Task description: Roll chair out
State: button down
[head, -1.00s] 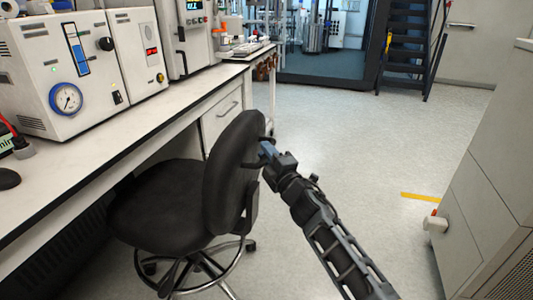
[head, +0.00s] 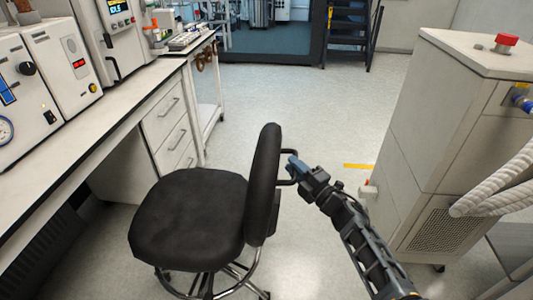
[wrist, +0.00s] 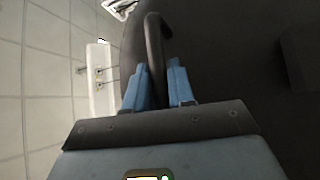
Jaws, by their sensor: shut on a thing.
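The black office chair (head: 190,215) stands on the floor in the head view, its seat left of its backrest (head: 263,185). A dark handle loop (head: 291,154) sticks out from the right side of the backrest. My gripper (head: 290,165) is shut on this loop. In the wrist view the blue fingers of my gripper (wrist: 160,85) sit on either side of the curved black handle (wrist: 156,45), with the dark chair back (wrist: 230,60) filling the right. The chair is upright, and its base with a metal foot ring is partly cut off at the bottom.
The lab bench (head: 100,118) with instruments and drawers (head: 172,130) runs along the left. A grey cabinet (head: 440,150) with a red knob and white hoses (head: 495,190) stands at the right. Open floor (head: 300,100) lies between them toward the dark stairs (head: 350,35).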

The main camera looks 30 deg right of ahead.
jog(key=s+d+p, duration=0.1)
jog(key=s+d, duration=0.3)
jog(key=d, duration=0.1)
jog(key=shift+d, duration=0.15)
jog(key=shift+f, duration=0.1)
jog(key=c, duration=1.1)
grip_release()
jog(key=shift+w, duration=0.1)
jog(key=s, duration=0.5)
jog(key=s+d+f, duration=0.1)
jog(key=s, duration=0.1)
jog(key=shift+s+d, duration=0.1)
jog(key=shift+s, duration=0.25)
jog(key=shift+s, duration=0.1)
